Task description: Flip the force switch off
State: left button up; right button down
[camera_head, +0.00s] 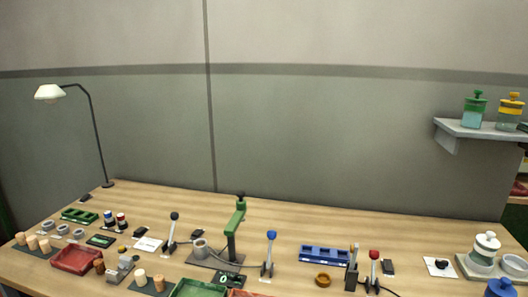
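No label that I can read marks the force switch. Levers stand upright with a black knob (174,216), a blue knob (271,236) and a red knob (374,254). A dark device with a lit green display (229,279) sits in front of the press. Neither of my grippers is in view.
A red tray (76,259) and corks (33,242) are at left, with a green tray (197,289) at the front. A blue rack (325,254) is right of centre. A lamp (50,92) stands at back left. A wall shelf (478,130) holds jars. The table's back strip is mostly clear.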

aim_at(197, 232)
jog(key=j+z, duration=0.15)
jog(key=z, duration=0.45)
jog(key=j+z, duration=0.35)
jog(key=j, duration=0.4)
jog(key=k+j+z, duration=0.1)
jog(key=j+z, duration=0.25)
jog(key=j, duration=0.4)
jog(key=k+j, duration=0.1)
jog(key=j, duration=0.65)
jog(key=k, duration=0.05)
